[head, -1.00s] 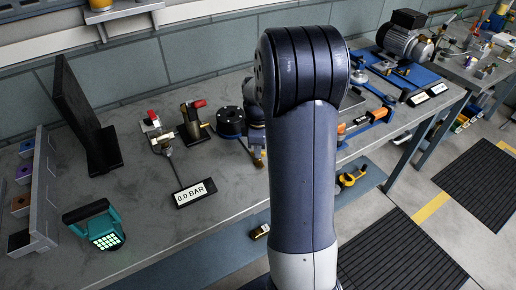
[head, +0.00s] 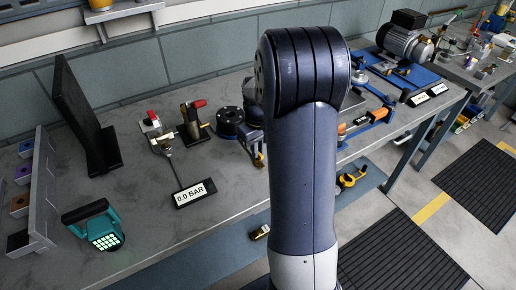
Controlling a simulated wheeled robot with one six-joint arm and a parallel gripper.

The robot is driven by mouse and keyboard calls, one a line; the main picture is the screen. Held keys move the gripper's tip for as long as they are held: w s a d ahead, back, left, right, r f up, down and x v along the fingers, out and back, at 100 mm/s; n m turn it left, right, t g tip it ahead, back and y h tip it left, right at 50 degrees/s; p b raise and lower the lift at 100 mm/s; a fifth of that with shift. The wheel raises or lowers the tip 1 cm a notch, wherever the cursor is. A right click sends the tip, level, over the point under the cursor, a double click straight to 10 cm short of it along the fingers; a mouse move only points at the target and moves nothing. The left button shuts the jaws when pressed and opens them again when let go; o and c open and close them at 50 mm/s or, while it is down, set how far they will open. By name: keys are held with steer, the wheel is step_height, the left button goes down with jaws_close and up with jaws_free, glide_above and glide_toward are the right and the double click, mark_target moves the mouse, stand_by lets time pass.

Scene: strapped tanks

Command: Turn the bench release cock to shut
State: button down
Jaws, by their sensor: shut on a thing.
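My gripper (head: 255,152) shows only in part, at the left edge of my own arm, low over the bench. Its jaws are shut on a small part with a yellow-brass look, mostly hidden; I cannot tell if this is the release cock. A black round fitting (head: 230,122) stands just left of it. Two fittings with red handles stand further left: a pale one (head: 152,120) and a dark one (head: 194,120) with a brass outlet. My gripper is apart from both. A readout (head: 194,193) in front of them shows 0.0 BAR.
A black upright plate (head: 88,120), a grey rack (head: 40,195) and a teal lamp (head: 97,225) stand on the left of the bench (head: 150,240). Blue-framed fixtures (head: 372,118) and a motor (head: 405,38) are to the right. My arm hides the bench's middle.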

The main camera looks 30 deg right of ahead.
steer(key=shift+m, duration=0.7)
steer(key=c, duration=1.5)
jaws_free()
step_height(320, 180, up, 11)
steer(key=shift+f, duration=0.1)
step_height(320, 180, down, 11)
steer(key=shift+r, duration=0.15)
